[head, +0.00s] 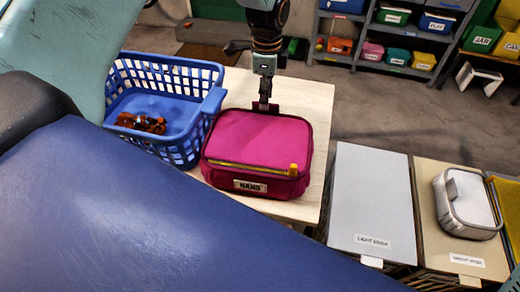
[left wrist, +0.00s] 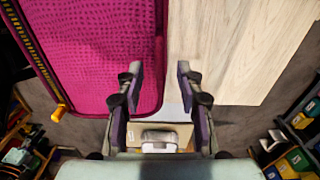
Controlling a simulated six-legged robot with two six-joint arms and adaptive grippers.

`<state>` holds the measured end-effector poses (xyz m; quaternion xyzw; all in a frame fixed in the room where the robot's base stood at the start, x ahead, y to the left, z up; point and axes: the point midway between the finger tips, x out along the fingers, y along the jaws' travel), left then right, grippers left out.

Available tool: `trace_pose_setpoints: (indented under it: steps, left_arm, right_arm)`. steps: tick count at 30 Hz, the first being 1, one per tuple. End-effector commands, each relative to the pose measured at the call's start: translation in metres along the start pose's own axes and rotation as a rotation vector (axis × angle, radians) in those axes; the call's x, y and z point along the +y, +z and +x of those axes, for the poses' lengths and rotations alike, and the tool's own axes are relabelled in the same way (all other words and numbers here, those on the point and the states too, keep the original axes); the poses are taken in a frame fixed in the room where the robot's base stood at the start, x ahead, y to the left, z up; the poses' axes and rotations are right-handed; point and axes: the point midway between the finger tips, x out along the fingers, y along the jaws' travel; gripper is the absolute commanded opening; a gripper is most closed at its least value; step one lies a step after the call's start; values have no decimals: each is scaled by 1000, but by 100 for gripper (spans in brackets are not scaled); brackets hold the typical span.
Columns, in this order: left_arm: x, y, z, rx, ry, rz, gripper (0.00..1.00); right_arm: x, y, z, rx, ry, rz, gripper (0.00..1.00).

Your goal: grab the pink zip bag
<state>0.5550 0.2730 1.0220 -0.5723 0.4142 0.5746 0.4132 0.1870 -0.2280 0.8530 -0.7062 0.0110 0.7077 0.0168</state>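The pink zip bag (head: 258,150) lies on the pale wooden table, with a yellow-orange zip along its front and a label there. In the left wrist view, the bag (left wrist: 95,50) fills the upper left. My left gripper (head: 264,105) points down at the bag's far edge. In the left wrist view, the left gripper (left wrist: 159,72) has its fingers apart. The bag's edge shows in the gap between them, one finger over the bag and the other over the table. I cannot tell whether either touches it. My right gripper is not in view.
A blue basket (head: 165,75) holding small orange-brown items stands left of the bag, close to it. Bare table (head: 315,95) shows right of the bag. Lidded bins (head: 372,200) stand further right, one bearing a silver container (head: 468,200). Shelves with colored boxes are behind.

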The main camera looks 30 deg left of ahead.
Motion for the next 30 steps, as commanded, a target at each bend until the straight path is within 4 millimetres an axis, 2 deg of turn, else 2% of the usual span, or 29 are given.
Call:
trace_pose_setpoints:
  steps: [4,12,25,30]
  left_arm:
    - [-1,-1,15,-1,0,1,37]
    - [-3,-2,18,0,-2,1,37]
    - [-4,-2,18,0,-1,1,1]
    - [-4,-2,18,0,-2,1,0]
  right_arm:
    - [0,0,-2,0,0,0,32]
    - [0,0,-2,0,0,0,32]
    - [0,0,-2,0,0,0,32]
    - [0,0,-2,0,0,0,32]
